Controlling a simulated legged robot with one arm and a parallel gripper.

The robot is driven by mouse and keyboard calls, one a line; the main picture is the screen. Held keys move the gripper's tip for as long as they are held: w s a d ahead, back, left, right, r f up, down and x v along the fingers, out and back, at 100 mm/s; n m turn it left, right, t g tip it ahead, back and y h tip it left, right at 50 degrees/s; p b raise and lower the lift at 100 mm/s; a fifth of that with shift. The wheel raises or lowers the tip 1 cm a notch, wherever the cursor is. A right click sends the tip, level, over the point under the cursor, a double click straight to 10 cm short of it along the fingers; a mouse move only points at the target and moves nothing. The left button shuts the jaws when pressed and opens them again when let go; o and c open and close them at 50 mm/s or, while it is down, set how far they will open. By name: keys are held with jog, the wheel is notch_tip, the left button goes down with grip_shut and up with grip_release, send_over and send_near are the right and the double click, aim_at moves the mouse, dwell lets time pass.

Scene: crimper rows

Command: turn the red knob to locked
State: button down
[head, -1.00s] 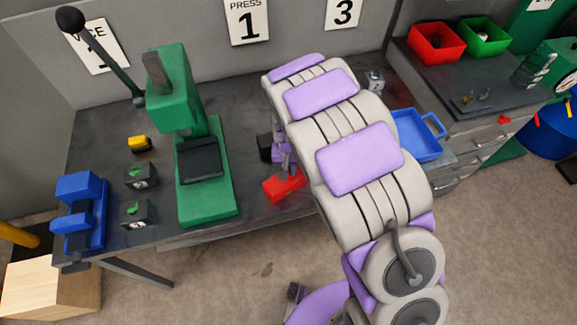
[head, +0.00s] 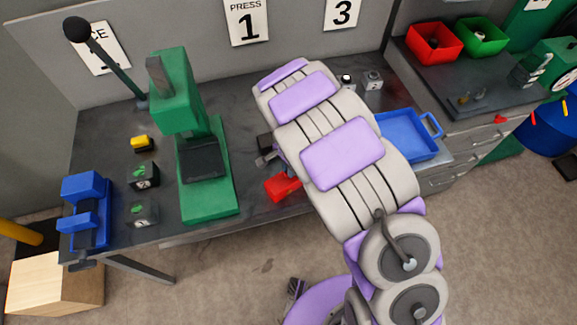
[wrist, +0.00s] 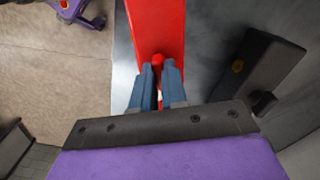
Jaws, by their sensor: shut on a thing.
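A red body (head: 281,187) lies at the front edge of the grey bench in the head view, partly hidden by my arm. It fills the top middle of the wrist view (wrist: 157,25). My gripper (wrist: 158,78) has its two blue-grey fingers close together on a narrow red piece, which I take to be the red knob (wrist: 158,61). The fingers cover most of the knob, so its setting cannot be read. In the head view my gripper is mostly hidden behind my arm.
A dark block with an orange dot (wrist: 258,62) stands close right of my fingers. A green press (head: 207,170) stands left on the bench, with a blue vise (head: 86,210) beyond it. A blue tray (head: 404,137) lies right of my arm.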

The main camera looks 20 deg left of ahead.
jog(key=shift+m, duration=0.6)
jog(key=c, duration=1.2)
grip_release()
jog(key=shift+o, duration=0.2)
jog(key=shift+r, duration=0.1)
notch_tip(320, 180, up, 17)
jog(key=shift+w, duration=0.1)
